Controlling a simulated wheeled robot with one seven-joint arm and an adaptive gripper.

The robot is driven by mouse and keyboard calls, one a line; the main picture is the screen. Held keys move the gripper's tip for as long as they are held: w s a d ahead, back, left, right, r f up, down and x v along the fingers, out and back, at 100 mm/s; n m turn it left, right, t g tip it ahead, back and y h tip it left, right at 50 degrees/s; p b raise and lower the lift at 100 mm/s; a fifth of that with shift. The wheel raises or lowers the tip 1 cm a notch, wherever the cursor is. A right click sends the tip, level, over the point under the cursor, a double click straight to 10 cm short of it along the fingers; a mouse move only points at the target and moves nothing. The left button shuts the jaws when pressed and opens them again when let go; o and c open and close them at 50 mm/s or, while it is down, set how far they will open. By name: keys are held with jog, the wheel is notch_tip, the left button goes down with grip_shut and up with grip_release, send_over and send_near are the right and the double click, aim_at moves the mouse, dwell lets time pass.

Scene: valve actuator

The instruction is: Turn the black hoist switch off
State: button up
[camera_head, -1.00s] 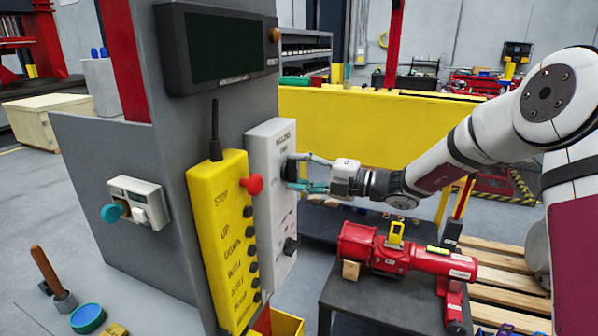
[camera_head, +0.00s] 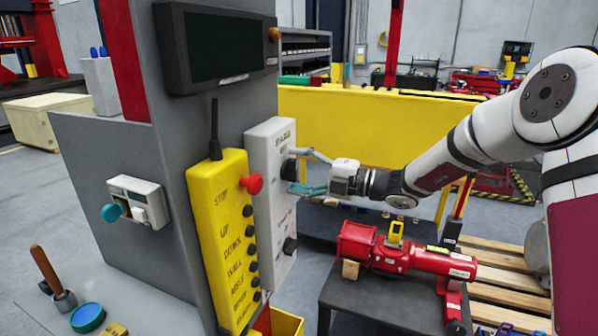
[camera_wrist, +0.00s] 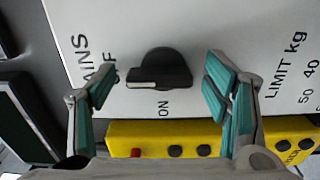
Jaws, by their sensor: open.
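The black switch (camera_head: 289,169) is a rotary knob on the light grey hoist box (camera_head: 263,150). In the wrist view the knob (camera_wrist: 160,70) has a pale pointer line running to the left. "MAINS" and a partly hidden "OFF" are printed to its left, and "ON" below it. My gripper (camera_head: 308,172) is open in front of the box. In the wrist view the teal-padded fingers of my gripper (camera_wrist: 160,88) stand on either side of the knob, with visible gaps. The fingers are not closed on it.
A yellow pendant (camera_head: 222,235) with a red stop button stands just left of the hoist box. A second black knob (camera_head: 290,246) sits lower on the box. A red valve actuator (camera_head: 405,258) lies on a dark table below my arm.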

jog(key=v, duration=1.2)
jog(key=shift+s+a+r, duration=0.1)
jog(key=s+a+n+g+h, duration=0.2)
jog(key=s+n+g+h, duration=0.45)
jog(key=s+n, duration=1.3)
jog(key=s+d+r+n+t+h+b, duration=0.1)
jog(key=s+d+n+t+h, duration=0.5)
jog(key=n, duration=1.4)
jog(key=s+d+r+h, duration=0.1)
jog(key=s+d+h, duration=0.3)
jog(key=s+d, duration=0.2)
jog(key=shift+s+d+r+n+b, duration=0.2)
jog(key=shift+s+d+n+b, duration=0.1)
jog(key=shift+s+d+n, duration=0.1)
jog(key=shift+h, duration=0.25)
